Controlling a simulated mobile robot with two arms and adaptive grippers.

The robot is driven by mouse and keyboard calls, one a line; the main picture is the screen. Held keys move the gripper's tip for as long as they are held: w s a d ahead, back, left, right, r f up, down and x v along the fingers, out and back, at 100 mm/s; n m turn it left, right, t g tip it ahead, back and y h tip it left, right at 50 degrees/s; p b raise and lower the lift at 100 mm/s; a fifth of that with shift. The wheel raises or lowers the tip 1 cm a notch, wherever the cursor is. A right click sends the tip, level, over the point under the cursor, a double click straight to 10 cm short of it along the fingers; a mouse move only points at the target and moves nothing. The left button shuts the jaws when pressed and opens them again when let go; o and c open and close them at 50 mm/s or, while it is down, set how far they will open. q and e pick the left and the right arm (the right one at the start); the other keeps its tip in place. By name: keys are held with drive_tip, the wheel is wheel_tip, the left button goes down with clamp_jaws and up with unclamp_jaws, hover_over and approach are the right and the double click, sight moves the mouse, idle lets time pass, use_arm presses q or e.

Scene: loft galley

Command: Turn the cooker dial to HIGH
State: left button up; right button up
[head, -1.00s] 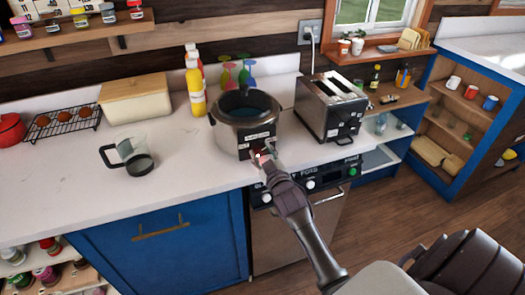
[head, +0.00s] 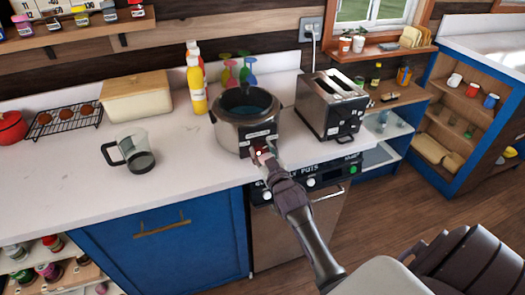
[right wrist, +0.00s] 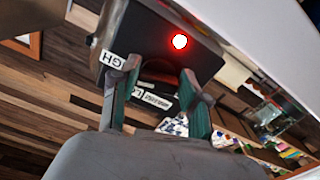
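The cooker (head: 232,135) is a silver pot with an open top and dark inside, standing on the white counter. Its dark control panel faces front and shows in the right wrist view (right wrist: 150,38) with a lit red lamp (right wrist: 180,42). A white label (right wrist: 113,61) there ends in "GH", and another label is partly hidden. My right gripper (head: 261,157) is at the panel. In the right wrist view its fingers (right wrist: 160,72) stand either side of the dark dial (right wrist: 160,69) and appear closed on it. The dial's pointer is not readable. My left gripper is out of view.
A toaster (head: 331,108) stands close right of the cooker. Bottles (head: 196,88) and coloured glasses stand behind it. A glass jug (head: 134,153) is to the left, with bare counter between. An oven front (head: 300,230) is below the counter edge.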

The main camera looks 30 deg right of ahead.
drive_tip(key=o, duration=0.3)
drive_tip(key=v, duration=1.2)
